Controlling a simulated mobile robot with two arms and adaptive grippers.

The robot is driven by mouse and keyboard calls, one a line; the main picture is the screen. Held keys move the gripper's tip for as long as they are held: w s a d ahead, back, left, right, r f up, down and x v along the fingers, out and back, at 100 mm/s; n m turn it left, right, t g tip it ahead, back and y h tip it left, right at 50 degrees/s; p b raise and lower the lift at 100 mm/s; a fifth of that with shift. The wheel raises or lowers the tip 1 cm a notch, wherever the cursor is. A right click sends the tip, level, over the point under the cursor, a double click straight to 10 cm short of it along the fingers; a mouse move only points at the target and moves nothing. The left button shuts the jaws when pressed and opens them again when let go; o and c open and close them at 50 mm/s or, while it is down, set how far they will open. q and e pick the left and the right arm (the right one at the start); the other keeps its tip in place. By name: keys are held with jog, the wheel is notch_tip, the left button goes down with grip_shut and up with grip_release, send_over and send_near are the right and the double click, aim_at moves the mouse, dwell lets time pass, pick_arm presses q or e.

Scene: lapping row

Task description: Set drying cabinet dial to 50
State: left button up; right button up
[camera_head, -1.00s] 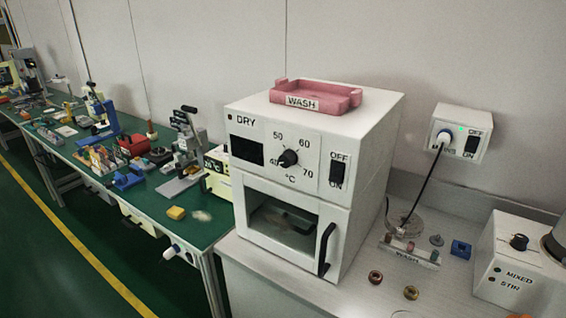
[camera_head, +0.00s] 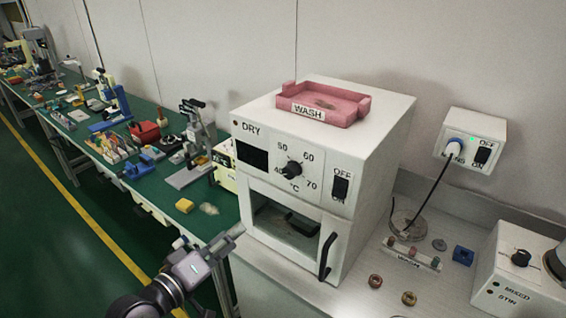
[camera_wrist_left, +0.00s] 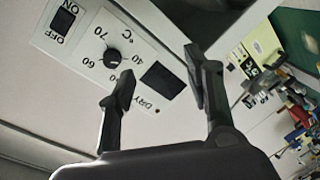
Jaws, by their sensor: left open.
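The white drying cabinet (camera_head: 370,170) stands on the light bench in the head view. Its black dial (camera_head: 292,169) sits on the front panel among the marks 40, 50, 60 and 70. Where its pointer stands is too small to tell surely. My left gripper (camera_head: 212,237) is at lower left of the cabinet front, apart from the dial. In the left wrist view the panel appears upside down, with the dial (camera_wrist_left: 114,57) just beyond one fingertip. The two fingers (camera_wrist_left: 158,75) are apart with nothing between them. My right gripper is not in view.
A pink WASH tray (camera_head: 322,104) lies on the cabinet top. The cabinet has a rocker switch (camera_head: 341,186) right of the dial and a black door handle (camera_head: 327,256). A wall box (camera_head: 470,139) with a cable and a MIXED/STIR unit (camera_head: 507,275) are to the right.

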pick_arm(q)
notch_tip(320, 180, up, 8)
jog(key=s+d+h, duration=0.2)
jog(key=s, duration=0.1)
jog(key=p, duration=0.5)
send_near(287, 174)
jog(key=shift+m, duration=0.3)
jog(key=x, duration=0.9)
jog(key=shift+w+d, duration=0.1)
jog(key=shift+d, duration=0.05)
jog(key=shift+c, duration=0.6)
grip_shut()
